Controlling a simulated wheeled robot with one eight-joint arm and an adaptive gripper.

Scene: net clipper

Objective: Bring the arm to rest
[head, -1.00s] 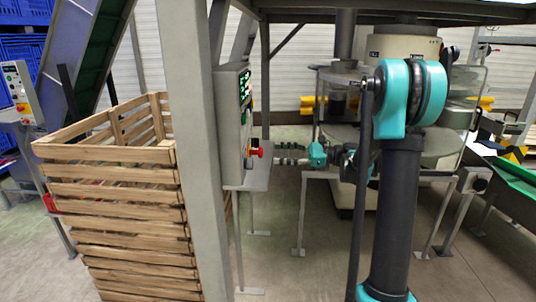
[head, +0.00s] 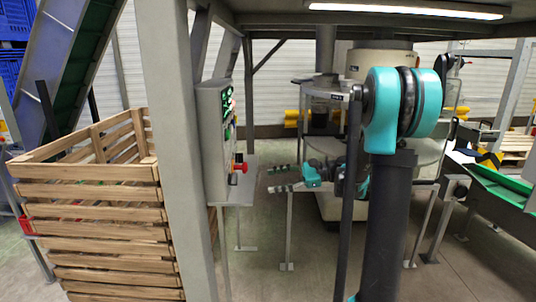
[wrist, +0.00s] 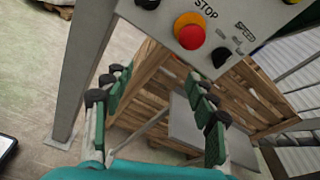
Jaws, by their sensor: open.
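My gripper (head: 279,178) shows small in the middle of the head view, right of the grey control box (head: 213,140), with its dark-green padded fingers pointing left. In the wrist view, the fingers of my gripper (wrist: 163,112) are spread wide apart with nothing between them. The control box face (wrist: 225,30) fills the top of that view, with a red stop button (wrist: 191,37) on a yellow ring, beyond the fingertips and apart from them. The teal joint and dark link of my arm stand large at the right of the head view.
A slatted wooden crate (head: 95,190) stands at the left, behind a thick grey post (head: 175,150). A round machine (head: 385,65) stands behind my arm. A green conveyor (head: 500,185) is at the right. A metal frame (head: 380,20) runs overhead. Some floor (head: 262,235) below my gripper is bare.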

